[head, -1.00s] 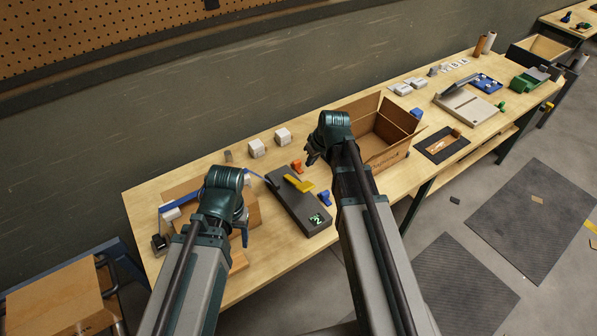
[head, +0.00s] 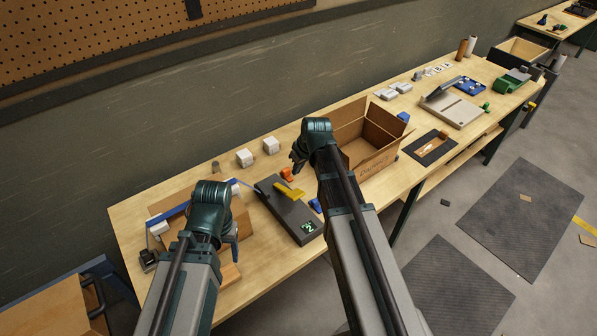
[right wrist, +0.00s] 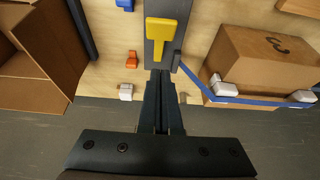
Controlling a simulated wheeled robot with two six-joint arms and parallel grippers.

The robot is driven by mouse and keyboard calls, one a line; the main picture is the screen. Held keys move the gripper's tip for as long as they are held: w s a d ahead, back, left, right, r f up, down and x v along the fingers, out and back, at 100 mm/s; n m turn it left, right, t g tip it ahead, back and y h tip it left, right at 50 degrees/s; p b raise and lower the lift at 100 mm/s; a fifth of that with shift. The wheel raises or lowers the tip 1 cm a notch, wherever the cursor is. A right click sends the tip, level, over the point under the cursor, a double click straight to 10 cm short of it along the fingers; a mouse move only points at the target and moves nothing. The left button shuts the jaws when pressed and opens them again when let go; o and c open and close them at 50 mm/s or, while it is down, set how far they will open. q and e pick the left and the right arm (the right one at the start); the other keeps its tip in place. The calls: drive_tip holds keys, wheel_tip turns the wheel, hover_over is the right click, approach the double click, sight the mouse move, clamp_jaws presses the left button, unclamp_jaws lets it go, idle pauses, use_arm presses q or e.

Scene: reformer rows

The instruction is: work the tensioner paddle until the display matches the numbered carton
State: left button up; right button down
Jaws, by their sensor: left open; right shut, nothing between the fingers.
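The tensioner is a long dark box (head: 273,202) on the bench between my two arms. Its yellow paddle (head: 290,193) lies over the top, and its small display (head: 308,227) glows with a green digit that looks like 2. A brown carton strapped in blue (right wrist: 262,62) bears a dark curved numeral, perhaps a 3. In the head view my left arm partly hides it. My right gripper (head: 297,160) is shut and empty behind the box. In the right wrist view its fingertips (right wrist: 160,74) point at the box end, short of the paddle (right wrist: 160,38). My left gripper (head: 235,232) is open by the carton.
An open cardboard box (head: 352,158) stands right of my right arm. A dark tray (head: 430,149) lies farther right. The bench's back edge meets the wall.

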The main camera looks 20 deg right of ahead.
drive_tip(key=b, duration=0.6)
hover_over(293, 192)
wheel_tip(293, 192, down, 7)
drive_tip(key=shift+s+r, duration=0.15)
drive_tip(key=f+b, duration=0.1)
drive_tip(key=f, duration=0.1)
drive_tip(key=s+f+b, duration=0.1)
drive_tip(key=shift+d+b, duration=0.25)
drive_tip(key=shift+b, duration=0.1)
use_arm(q)
wheel_tip(293, 192, down, 10)
drive_tip(key=shift+f+b, duration=0.15)
drive_tip(key=shift+b, duration=0.15)
use_arm(e)
drive_tip(key=shift+s+f, duration=0.2)
drive_tip(key=shift+f, duration=0.1)
